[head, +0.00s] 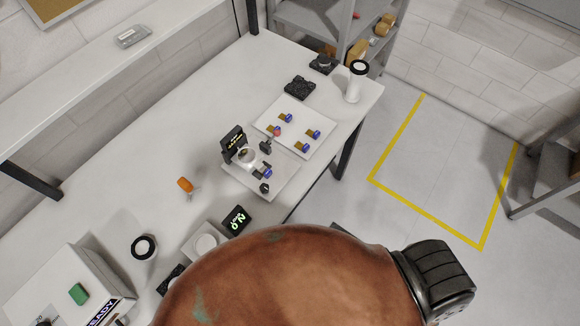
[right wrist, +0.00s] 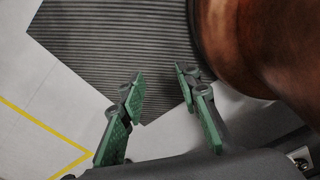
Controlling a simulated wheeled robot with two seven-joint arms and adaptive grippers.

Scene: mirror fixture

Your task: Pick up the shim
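I cannot single out the shim for sure in the head view. Several small brown-and-blue pieces (head: 313,134) sit on a white tray (head: 268,115) on the table. Beside it, a fixture on a light plate (head: 285,182) has a black upright block (head: 233,144), a round pale part (head: 247,155) and another blue piece (head: 266,172). My right gripper (right wrist: 160,85) shows only in the right wrist view. Its green-padded fingers are apart with nothing between them, above a ribbed dark mat (right wrist: 110,40) on the floor, away from the table pieces. My left gripper is not in view.
On the white table (head: 130,190) are a white cylinder (head: 356,82), black trays (head: 299,88), an orange-handled tool (head: 185,184), a black display (head: 235,220) and a box with a green block (head: 78,294). A large brown rounded form hides the table's near side.

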